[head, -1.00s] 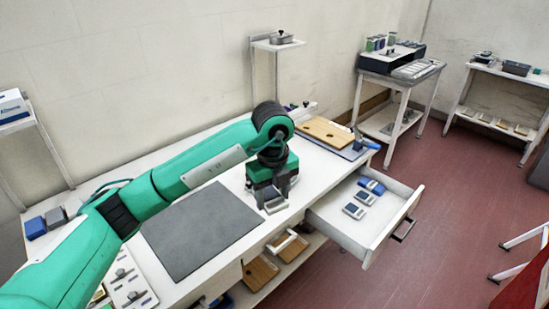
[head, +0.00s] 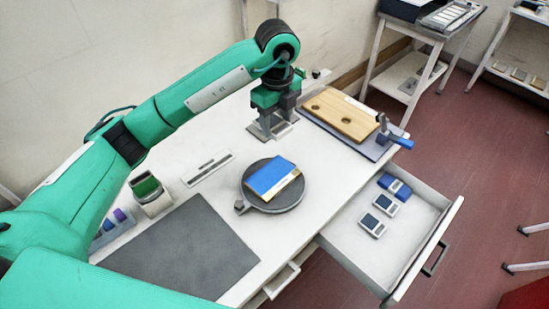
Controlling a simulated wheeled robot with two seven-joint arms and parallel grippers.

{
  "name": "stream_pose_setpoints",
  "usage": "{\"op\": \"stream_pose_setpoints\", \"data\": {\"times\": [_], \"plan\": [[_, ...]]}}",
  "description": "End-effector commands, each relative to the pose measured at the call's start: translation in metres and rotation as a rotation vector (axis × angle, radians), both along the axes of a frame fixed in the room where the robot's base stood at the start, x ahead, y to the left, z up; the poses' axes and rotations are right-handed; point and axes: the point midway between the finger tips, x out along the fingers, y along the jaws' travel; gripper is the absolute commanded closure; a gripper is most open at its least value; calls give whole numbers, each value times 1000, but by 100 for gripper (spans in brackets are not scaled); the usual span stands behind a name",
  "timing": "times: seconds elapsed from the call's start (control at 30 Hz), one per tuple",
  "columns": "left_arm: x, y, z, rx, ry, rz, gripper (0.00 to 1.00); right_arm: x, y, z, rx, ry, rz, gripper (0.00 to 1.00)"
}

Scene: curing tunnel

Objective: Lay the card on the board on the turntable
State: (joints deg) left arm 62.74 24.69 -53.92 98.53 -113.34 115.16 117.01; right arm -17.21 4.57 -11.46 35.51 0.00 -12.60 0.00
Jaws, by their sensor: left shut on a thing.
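A round dark turntable (head: 290,202) stands on the white bench, right of the grey mat. A flat board (head: 291,188) with a tan edge lies on it, its top largely bright blue. I cannot tell whether the blue is a separate card. My left gripper (head: 271,131) is behind the turntable, apart from the board. It is shut on a small pale grey thing, mostly hidden by the fingers; I cannot tell whether this is the card. My right gripper is not in view.
A grey mat (head: 180,250) covers the bench front. A wooden board with holes (head: 345,115) and a blue-handled tool (head: 395,138) lie at the back right. An open drawer (head: 410,240) with small devices juts out on the right. A green-topped holder (head: 152,197) stands left.

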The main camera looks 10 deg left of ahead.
Motion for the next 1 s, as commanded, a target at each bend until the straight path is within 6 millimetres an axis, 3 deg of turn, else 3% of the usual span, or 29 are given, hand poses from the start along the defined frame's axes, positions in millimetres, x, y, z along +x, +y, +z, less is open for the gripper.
{"op": "stream_pose_setpoints", "data": {"times": [0.27,0.6,1.0], "plan": [[-2,0,-49,-1,9,1,70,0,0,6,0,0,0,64],[-2,0,-131,2,6,1,70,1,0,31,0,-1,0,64],[-1,0,-180,0,6,1,70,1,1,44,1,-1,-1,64]]}}
